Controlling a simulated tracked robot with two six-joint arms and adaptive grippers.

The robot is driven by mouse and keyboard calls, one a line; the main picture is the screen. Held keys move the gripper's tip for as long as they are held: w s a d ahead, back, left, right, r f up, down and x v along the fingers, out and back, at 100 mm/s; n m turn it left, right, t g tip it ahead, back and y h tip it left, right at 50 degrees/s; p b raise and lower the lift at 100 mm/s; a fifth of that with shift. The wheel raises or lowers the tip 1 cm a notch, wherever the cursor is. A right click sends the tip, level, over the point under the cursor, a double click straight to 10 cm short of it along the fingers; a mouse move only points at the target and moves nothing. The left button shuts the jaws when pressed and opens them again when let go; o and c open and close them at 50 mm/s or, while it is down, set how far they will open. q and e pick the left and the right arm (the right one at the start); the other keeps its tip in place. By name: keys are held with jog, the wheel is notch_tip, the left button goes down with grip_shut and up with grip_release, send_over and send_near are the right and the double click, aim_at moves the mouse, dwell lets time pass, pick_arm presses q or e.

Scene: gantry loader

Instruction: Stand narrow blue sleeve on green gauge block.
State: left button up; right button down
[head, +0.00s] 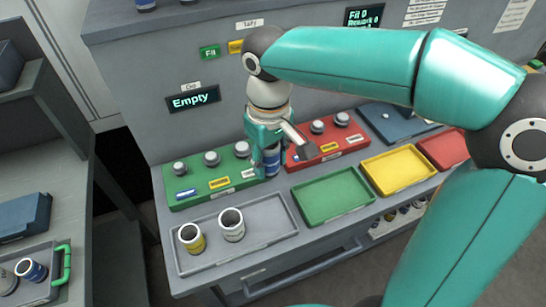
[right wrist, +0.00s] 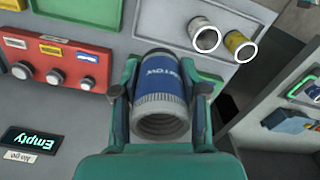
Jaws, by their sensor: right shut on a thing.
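My right gripper (head: 268,160) is shut on a blue-banded sleeve (head: 272,162), which hangs about upright. In the right wrist view the gripper (right wrist: 165,105) clasps the sleeve (right wrist: 160,88) from both sides; its band carries partly readable lettering and its ribbed grey open end faces the camera. The green gauge block (head: 203,180) lies at the left of the bench, with three grey pegs and blue, yellow and white labels. The sleeve is by its right end, near the red block; I cannot tell its height. No sleeve is on the visible pegs. My left gripper is out of view.
A red gauge block (head: 350,142) with pegs lies just right of the gripper. A grey tray (head: 270,240) in front holds a yellow-banded sleeve (head: 191,238) and a pale sleeve (head: 232,224). Green (head: 333,197) and yellow (head: 400,170) trays are empty. A panel stands behind.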

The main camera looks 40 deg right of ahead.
notch_tip(320, 180, up, 3)
jog(key=shift+f+p, duration=0.1)
jog(key=shift+p, duration=1.05)
